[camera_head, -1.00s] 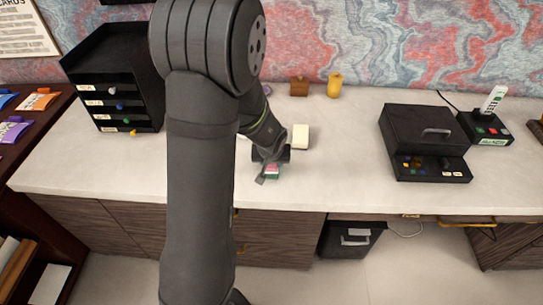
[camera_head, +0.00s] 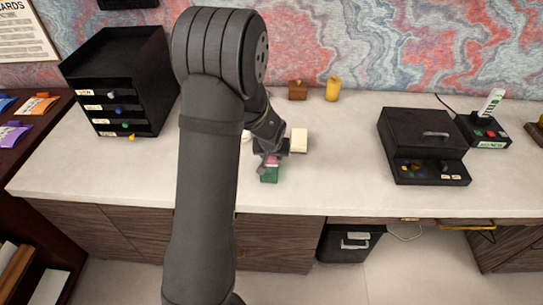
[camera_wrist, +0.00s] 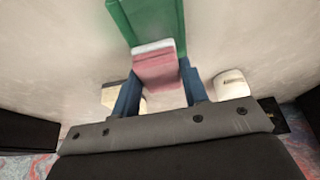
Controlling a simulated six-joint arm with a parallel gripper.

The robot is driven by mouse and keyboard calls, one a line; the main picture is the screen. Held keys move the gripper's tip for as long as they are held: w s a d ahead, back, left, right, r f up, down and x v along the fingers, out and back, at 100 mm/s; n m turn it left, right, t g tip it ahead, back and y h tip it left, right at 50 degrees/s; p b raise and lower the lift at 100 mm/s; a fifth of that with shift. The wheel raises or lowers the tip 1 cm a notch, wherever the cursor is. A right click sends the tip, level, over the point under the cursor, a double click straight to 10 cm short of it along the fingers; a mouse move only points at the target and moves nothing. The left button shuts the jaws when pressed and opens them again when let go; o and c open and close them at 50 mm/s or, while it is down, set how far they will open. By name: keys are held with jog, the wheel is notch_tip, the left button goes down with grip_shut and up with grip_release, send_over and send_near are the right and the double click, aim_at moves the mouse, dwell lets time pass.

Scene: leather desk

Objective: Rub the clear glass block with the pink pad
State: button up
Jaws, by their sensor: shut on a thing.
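The pink pad (camera_wrist: 158,72), with a pale strip along one edge, sits between the two blue fingers of my gripper (camera_wrist: 158,88) in the wrist view. My gripper is shut on it. The pad is also a small pink patch (camera_head: 271,160) below my wrist in the head view. A green piece (camera_wrist: 118,15) lies at or under the pad's far edge; it also shows in the head view (camera_head: 270,175). I cannot tell whether pad and green piece touch. I cannot make out the clear glass block; it may be hidden or see-through.
A cream block (camera_head: 299,140) stands just right of my gripper. A small white thing (camera_head: 246,136) is partly hidden by my arm. A black drawer unit (camera_head: 118,85) stands left, a black box (camera_head: 425,145) right.

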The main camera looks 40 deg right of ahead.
jog(key=shift+s+a, duration=1.9)
jog(key=shift+a, duration=0.1)
jog(key=shift+s+a, duration=0.15)
jog(key=shift+r, duration=1.25)
notch_tip(320, 180, up, 6)
jog(key=shift+f, duration=0.25)
